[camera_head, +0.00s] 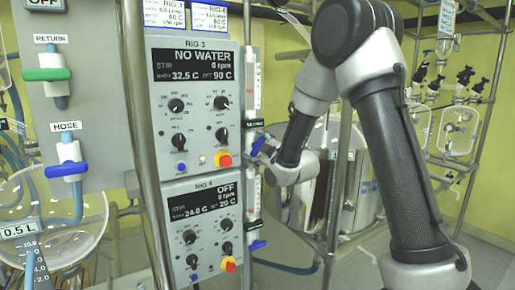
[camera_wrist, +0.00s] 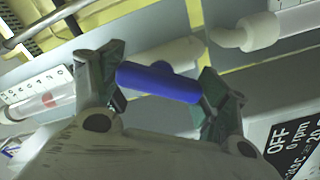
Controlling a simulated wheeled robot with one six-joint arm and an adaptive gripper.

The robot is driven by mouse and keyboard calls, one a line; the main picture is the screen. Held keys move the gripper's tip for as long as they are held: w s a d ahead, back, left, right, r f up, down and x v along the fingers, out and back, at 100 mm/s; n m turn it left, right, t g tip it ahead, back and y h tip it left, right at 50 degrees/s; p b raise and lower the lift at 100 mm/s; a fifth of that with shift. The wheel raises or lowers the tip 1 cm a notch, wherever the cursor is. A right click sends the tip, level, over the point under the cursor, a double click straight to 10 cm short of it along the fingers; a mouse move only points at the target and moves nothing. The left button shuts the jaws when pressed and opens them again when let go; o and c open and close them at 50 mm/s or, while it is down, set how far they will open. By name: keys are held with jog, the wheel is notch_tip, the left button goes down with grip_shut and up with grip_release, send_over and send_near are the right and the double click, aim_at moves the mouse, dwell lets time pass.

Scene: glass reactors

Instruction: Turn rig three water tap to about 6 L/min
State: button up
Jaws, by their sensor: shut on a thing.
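The rig three panel (camera_head: 195,105) reads "NO WATER", 0 rpm, 32.5 C and set 90 C. Its water tap has a blue handle (camera_head: 257,146) at the panel's right edge, below a clear flow tube (camera_head: 253,85). My gripper (camera_head: 270,152) reaches it from the right, partly hidden by my arm. In the wrist view the blue handle (camera_wrist: 158,82) lies across between my two green-grey fingers, and my gripper is shut on it. A scaled tube (camera_wrist: 42,103) with a red mark shows at the left there; its numbers are too blurred to read.
The rig four panel (camera_head: 200,230), reading OFF, is just below, with its own blue tap (camera_head: 257,245). Green RETURN (camera_head: 47,74) and blue HOSE (camera_head: 67,169) valves are at the left. A metal post (camera_head: 145,130) stands before the panels. A steel vessel (camera_head: 355,190) stands behind my arm.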

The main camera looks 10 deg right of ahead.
jog(key=shift+n, duration=0.6)
jog(key=o, duration=0.7)
jog(key=shift+o, duration=0.2)
jog(key=v, duration=0.7)
jog(key=shift+s, duration=0.25)
